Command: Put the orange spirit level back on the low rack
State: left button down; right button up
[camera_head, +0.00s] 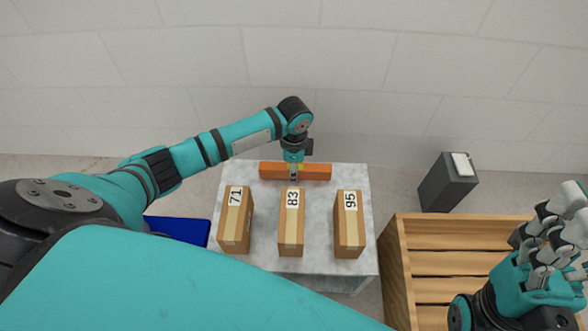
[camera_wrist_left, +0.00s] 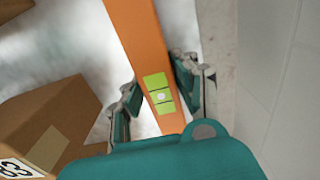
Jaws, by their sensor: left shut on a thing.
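The orange spirit level (camera_head: 318,173) is a long bar along the far edge of the grey marbled table (camera_head: 335,277), behind the boxes. My left gripper (camera_head: 293,173) is shut on it near its middle. In the left wrist view the level (camera_wrist_left: 136,30) runs between both fingers, with its green vial (camera_wrist_left: 160,93) showing between them. I cannot tell whether the level touches the table. My right gripper (camera_head: 548,238) is at the right edge, over a slatted wooden structure (camera_head: 390,262); its finger opening is unclear. I cannot tell whether that structure is the low rack.
Three cardboard boxes stand in a row on the table, marked 71 (camera_head: 235,225), 83 (camera_head: 291,230) and 95 (camera_head: 348,230). A blue object (camera_head: 185,230) lies left of the table, partly hidden by my arm. A dark grey block (camera_head: 447,188) stands at right. A wall is behind.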

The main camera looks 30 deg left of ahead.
pick_arm(q)
jog(key=shift+f, duration=0.1)
jog(key=c, duration=1)
grip_release()
